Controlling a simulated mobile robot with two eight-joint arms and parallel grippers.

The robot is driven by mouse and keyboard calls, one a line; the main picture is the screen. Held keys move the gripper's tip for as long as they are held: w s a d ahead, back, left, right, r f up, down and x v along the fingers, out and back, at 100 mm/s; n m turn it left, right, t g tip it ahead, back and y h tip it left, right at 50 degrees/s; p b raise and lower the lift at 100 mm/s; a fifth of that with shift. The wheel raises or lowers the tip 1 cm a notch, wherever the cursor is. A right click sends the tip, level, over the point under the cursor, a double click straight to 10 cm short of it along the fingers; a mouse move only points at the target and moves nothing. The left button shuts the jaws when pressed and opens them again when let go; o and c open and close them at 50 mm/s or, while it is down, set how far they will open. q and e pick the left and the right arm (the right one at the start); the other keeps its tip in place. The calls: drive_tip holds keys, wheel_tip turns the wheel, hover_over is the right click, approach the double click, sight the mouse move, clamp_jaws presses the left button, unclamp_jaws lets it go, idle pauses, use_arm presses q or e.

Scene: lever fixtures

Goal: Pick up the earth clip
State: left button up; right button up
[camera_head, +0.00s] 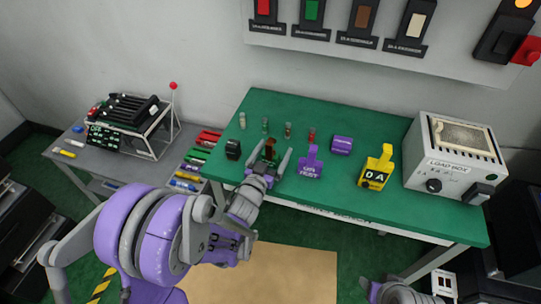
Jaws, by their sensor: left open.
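A small dark red and green piece (270,149), which looks like the earth clip, stands on the green-topped table near its front left. My left gripper (270,156) is open, with one finger on each side of this piece. The fingers reach over the table from the front. I cannot tell whether they touch the piece, and its lower part is hidden by the gripper. Only a grey part of my right arm shows at the bottom right edge; its gripper is out of view.
A purple lettered stand (310,166) is close right of the left gripper. A black block (233,149) is close left. Several small cylinders stand behind. A purple block (342,145), a yellow meter (376,170) and the load box (455,155) are farther right.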

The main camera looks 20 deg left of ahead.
use_arm(q)
drive_tip(key=shift+w, duration=0.3)
drive_tip(key=c, duration=1.4)
drive_tip(key=shift+c, duration=0.2)
